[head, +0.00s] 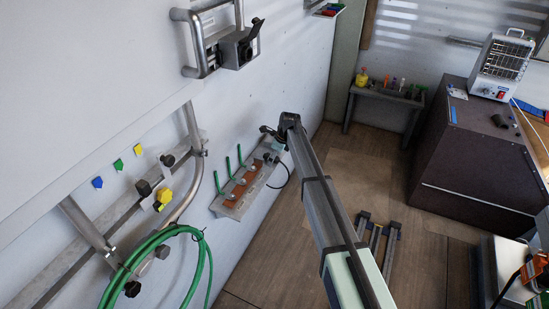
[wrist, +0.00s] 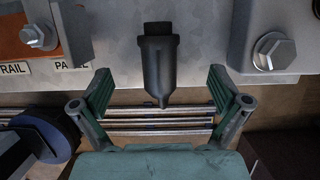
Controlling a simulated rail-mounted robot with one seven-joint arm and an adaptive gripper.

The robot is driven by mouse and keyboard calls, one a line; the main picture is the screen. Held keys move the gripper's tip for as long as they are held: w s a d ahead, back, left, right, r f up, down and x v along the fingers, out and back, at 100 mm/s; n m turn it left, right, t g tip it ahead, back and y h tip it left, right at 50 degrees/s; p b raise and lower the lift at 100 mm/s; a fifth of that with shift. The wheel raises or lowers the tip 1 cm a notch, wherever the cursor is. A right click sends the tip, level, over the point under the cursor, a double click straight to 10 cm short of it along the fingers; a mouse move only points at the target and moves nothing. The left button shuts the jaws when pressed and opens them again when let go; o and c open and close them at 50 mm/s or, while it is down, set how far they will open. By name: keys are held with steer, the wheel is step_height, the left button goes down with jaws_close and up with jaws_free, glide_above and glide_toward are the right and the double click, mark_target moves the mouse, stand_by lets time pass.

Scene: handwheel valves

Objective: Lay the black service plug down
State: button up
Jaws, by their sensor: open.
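A black plug-shaped body (wrist: 158,60) shows in the wrist view against a grey metal plate, its narrow tip pointing down in the picture. I take it to be the service plug. My gripper (wrist: 158,98) is open, with one finger on each side of the plug's lower end and a visible gap to both. In the head view my gripper (head: 270,133) is at the far end of my arm, beside the wall-mounted metal panel (head: 231,208). The plug cannot be made out clearly there. Whether it rests on the plate cannot be told.
The plate bears an orange block, labels and a large hex bolt (wrist: 274,52). A dark blue-black round part (wrist: 42,132) is close at lower left. In the head view, a black cable (head: 287,178) loops beside the panel, and green hose (head: 205,260) hangs nearer.

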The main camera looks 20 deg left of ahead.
steer(key=shift+r+p, duration=1.65)
steer(key=shift+r, duration=1.65)
steer(key=shift+n, duration=1.2)
steer(key=s+d+f+n+g+h, duration=0.1)
steer(key=s+d+f+n, duration=0.5)
steer(key=s+d, duration=0.4)
steer(key=s+d+f+n+g+h, duration=0.1)
steer(key=s+d+f+n, duration=0.4)
steer(key=s+d+f, duration=0.5)
steer(key=s+d+f+n+h, duration=0.1)
steer(key=s+d+f+n, duration=0.45)
steer(key=s+d, duration=0.45)
steer(key=s+d+f+g, duration=0.1)
steer(key=s+d, duration=0.4)
steer(key=s, duration=0.7)
steer(key=s+d+f+g, duration=0.2)
steer(key=s+d, duration=0.3)
steer(key=s, duration=0.7)
steer(key=s+d+f+g, duration=0.2)
steer(key=s+d, duration=0.3)
steer(key=s, duration=0.7)
steer(key=shift+s+d+f+n, duration=0.2)
steer(key=shift+s+f+n, duration=0.15)
steer(key=shift+f, duration=0.25)
